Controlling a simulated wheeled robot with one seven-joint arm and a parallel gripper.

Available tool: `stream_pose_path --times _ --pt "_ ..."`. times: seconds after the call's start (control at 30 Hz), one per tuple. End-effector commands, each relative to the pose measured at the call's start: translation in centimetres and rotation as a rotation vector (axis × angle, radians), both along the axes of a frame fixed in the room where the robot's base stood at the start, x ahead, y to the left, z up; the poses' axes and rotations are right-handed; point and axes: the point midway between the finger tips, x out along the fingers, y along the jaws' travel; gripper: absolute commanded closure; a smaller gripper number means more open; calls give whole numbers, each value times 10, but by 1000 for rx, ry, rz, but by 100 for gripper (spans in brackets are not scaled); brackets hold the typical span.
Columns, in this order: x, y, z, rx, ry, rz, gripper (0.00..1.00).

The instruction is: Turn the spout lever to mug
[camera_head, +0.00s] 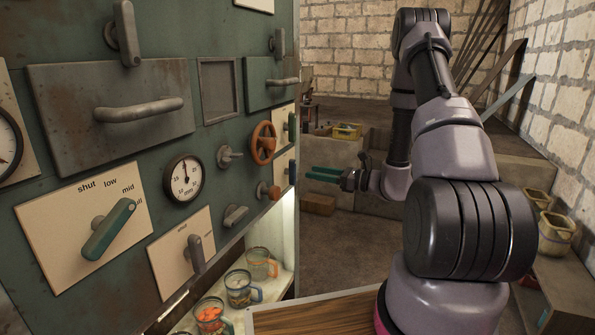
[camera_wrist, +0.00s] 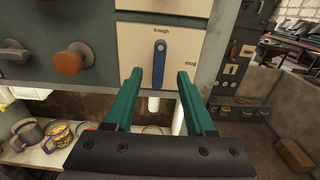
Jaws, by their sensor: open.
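In the wrist view, the spout lever (camera_wrist: 160,65) is a blue bar on a cream plate (camera_wrist: 130,60). It stands upright, with its upper end just below the word "trough". The word "mug" is to the right of the lever. My gripper (camera_wrist: 157,80) is open, its two teal fingers pointing toward the plate, one on each side of the lever's lower end. I cannot tell how far the fingertips are from the plate. In the head view, my gripper (camera_head: 325,174) is to the right of the machine's far edge.
Several mugs (camera_head: 240,288) stand on a shelf under the green machine. An orange handwheel (camera_head: 263,143), a round orange-brown knob (camera_wrist: 69,63) and other levers stick out from the panel. A pale pipe (camera_wrist: 154,104) hangs below the plate.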

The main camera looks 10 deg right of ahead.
Motion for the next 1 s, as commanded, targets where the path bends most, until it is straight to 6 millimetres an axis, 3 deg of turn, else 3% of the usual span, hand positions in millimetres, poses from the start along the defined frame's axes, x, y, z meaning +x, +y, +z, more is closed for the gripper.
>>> stream_pose_path --times 0.1,0.33,0.77,0.9,0.93,1.0 --pt "13 21 0 -1 -1 6 45" --pt "34 49 0 -1 0 4 45" --pt "40 57 0 -1 1 2 45" --pt "40 57 0 -1 1 2 95" --pt "40 57 0 -1 1 2 100" --pt "40 57 0 -1 1 2 100"
